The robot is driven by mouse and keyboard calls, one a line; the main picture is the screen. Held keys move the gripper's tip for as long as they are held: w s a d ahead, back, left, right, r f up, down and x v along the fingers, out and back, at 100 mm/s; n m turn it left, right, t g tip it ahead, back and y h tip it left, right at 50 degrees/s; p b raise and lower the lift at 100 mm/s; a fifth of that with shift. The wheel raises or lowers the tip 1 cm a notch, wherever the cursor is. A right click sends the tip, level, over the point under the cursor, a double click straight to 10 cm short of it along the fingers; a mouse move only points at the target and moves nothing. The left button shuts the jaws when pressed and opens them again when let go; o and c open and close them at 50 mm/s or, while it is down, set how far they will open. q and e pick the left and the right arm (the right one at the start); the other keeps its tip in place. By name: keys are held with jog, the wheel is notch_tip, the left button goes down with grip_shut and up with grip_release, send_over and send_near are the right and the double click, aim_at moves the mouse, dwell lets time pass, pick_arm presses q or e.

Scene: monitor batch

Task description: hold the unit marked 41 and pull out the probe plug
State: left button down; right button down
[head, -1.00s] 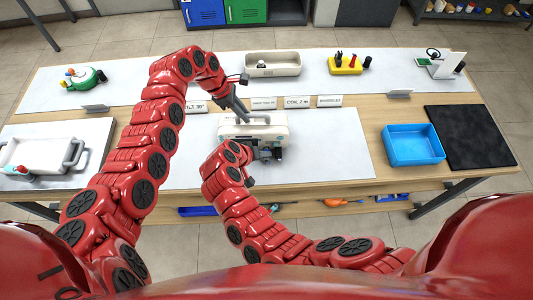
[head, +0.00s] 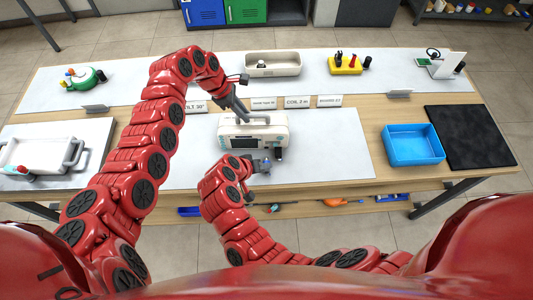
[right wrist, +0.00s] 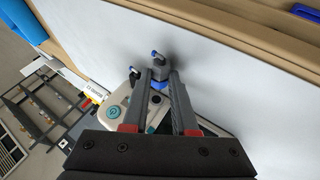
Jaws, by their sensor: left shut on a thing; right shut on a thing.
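The white monitor unit (head: 281,133) stands upright on the mat, with a screen on its front and a handle on top; I cannot read its number. My left gripper (head: 243,117) is shut on that handle. My right gripper (head: 263,167) is shut on the grey and blue probe plug (head: 267,162), in front of the unit and apparently clear of its front face. In the right wrist view the plug (right wrist: 158,73) sits at the fingertips, and a corner of the unit (right wrist: 118,112) with teal knobs shows behind the fingers.
A dark cylinder (head: 279,154) is at the unit's lower right front. Label cards (head: 297,102) stand behind the unit. A blue tray (head: 413,160) and a black pad (head: 470,138) lie to the right, a white tray (head: 35,172) to the left. The mat right of the unit is clear.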

pick_arm(q)
jog(key=c, duration=0.7)
grip_release()
jog(key=shift+c, duration=0.2)
jog(key=v, duration=1.2)
